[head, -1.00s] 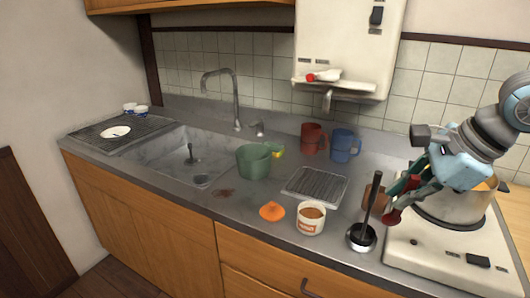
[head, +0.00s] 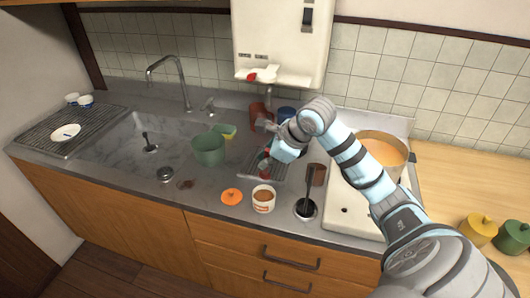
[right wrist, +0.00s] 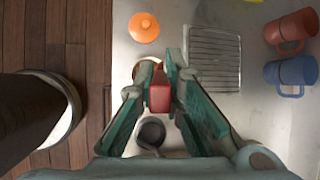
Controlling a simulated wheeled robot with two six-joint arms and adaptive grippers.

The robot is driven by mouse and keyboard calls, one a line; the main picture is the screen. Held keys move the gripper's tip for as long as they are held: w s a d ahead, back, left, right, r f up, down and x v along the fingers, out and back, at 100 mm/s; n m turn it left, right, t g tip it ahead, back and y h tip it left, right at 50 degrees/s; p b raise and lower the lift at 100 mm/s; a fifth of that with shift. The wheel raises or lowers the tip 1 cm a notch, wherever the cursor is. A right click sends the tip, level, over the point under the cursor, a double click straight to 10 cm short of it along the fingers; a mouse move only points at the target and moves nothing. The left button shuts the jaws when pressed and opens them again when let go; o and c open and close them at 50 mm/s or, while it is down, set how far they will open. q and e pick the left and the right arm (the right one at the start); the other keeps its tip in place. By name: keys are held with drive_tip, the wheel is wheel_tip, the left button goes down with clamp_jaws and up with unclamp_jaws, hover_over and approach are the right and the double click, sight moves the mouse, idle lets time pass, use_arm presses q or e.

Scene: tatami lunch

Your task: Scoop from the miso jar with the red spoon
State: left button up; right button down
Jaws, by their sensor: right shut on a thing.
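The miso jar (head: 264,208) is a small white tub with brown miso, open, on the counter near its front edge. Its orange lid (head: 232,197) lies to its left; the lid also shows in the right wrist view (right wrist: 143,28). My right gripper (head: 268,163) is shut on the red spoon (right wrist: 159,92), just behind and above the jar, over the drying rack's left part. In the right wrist view the fingers (right wrist: 160,80) pinch the red handle and mostly hide the jar behind them. The spoon's bowl cannot be made out. My left gripper is not in view.
A ladle in a metal holder (head: 306,210) and a brown cup (head: 317,173) stand right of the jar. The pot (head: 397,171) of orange soup is on the stove. Red (right wrist: 290,30) and blue (right wrist: 290,71) mugs stand behind the rack (right wrist: 215,58); a green tub (head: 208,150) is left.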

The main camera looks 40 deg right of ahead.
wheel_tip(320, 180, down, 10)
drive_tip(key=b, duration=0.8)
drive_tip(key=shift+a, duration=0.1)
drive_tip(key=shift+w, duration=0.15)
idle(0.5)
drive_tip(key=shift+r, duration=0.15)
